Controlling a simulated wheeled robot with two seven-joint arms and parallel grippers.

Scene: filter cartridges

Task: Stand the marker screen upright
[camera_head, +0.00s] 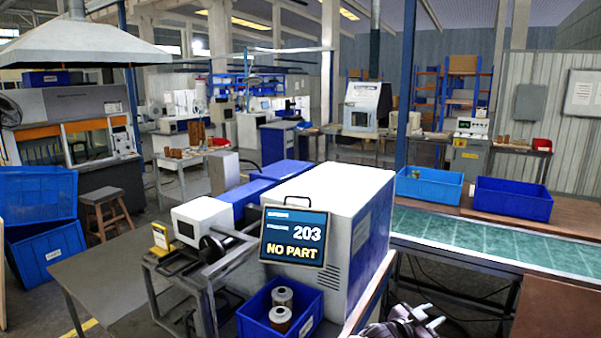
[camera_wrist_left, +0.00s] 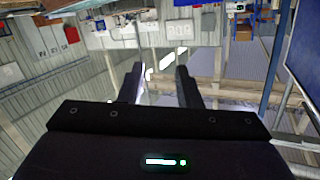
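The marker screen (camera_head: 293,237) is a dark panel with a black handle on top. It reads "203" and "NO PART". It is at the front of the white machine housing, its top edge sloping slightly down to the right; I cannot tell how far it leans back. My left gripper (camera_head: 432,323) is at the bottom edge of the head view, right of the screen and apart from it. In the left wrist view its two dark fingers (camera_wrist_left: 158,84) are apart with nothing between them. My right gripper is not in view.
A blue bin (camera_head: 281,318) with two cartridges (camera_head: 281,298) stands below the screen. The white machine housing (camera_head: 330,215) is behind it. A green conveyor (camera_head: 490,243) runs to the right, with blue crates (camera_head: 512,199) beyond. A dark panel (camera_wrist_left: 305,50) edges the left wrist view.

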